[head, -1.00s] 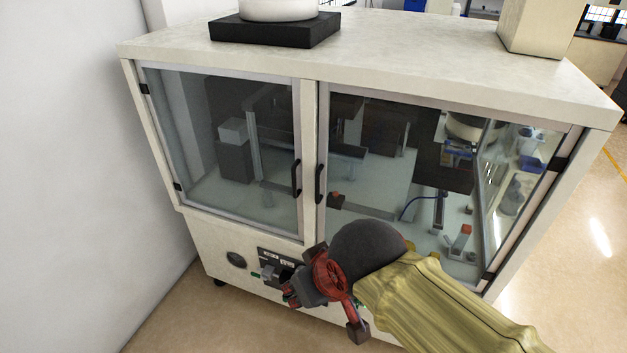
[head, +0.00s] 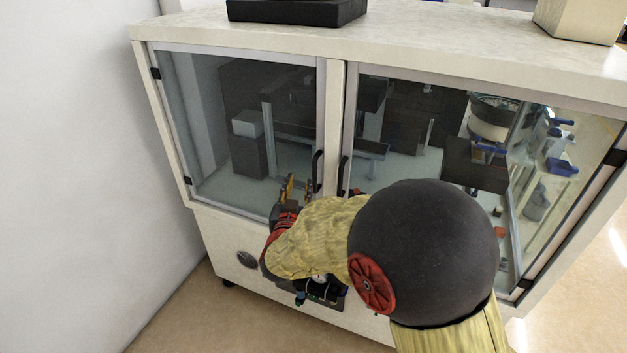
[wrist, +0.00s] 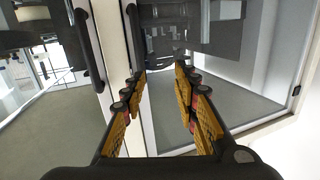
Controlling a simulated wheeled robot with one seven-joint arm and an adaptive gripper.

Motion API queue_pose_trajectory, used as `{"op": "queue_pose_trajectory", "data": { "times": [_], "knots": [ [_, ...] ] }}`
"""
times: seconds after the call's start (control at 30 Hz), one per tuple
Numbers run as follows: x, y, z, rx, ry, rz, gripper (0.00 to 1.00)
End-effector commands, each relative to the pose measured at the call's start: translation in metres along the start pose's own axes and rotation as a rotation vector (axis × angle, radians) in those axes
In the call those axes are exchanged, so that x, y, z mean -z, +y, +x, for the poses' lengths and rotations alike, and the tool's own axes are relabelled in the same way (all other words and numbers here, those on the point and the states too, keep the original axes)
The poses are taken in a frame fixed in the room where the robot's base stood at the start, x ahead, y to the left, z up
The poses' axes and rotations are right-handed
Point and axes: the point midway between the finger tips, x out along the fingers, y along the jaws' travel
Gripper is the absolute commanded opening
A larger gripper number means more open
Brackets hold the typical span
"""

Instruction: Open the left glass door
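The left glass door (head: 235,130) of the white cabinet is shut, with a grey frame and hinges on its left side. Its dark bar handle (head: 318,172) stands upright at its right edge. In the wrist view the same handle (wrist: 133,38) shows just beyond the left fingertips, and the door's glass (wrist: 235,95) lies in front and to the right. My gripper (head: 287,188) is in front of the door's lower right part, left of the handle. In the wrist view my gripper (wrist: 160,75) is open, its orange-padded fingers apart with nothing seen held between them.
The right door's handle (head: 343,176) stands close beside the left one, across a narrow white post. A control panel (head: 322,290) is below, partly hidden by my arm. A white wall (head: 70,170) stands left of the cabinet. Open floor lies at lower left.

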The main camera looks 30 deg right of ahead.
Motion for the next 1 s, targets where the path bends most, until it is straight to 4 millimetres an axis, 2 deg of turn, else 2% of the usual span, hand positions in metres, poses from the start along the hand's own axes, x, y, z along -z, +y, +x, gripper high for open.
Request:
{"op": "queue_pose_trajectory", "data": {
  "times": [0.03,0.23,0.7,1.0],
  "knots": [
    [-0.009,0.008,0.002,-0.036,0.024,-0.016,0.30],
    [-0.013,0.025,0.007,-0.110,0.079,-0.043,0.30],
    [-0.008,0.033,0.070,-0.112,0.081,-0.043,0.30],
    [-0.006,0.033,0.081,-0.109,0.081,-0.043,0.30]
  ]
}}
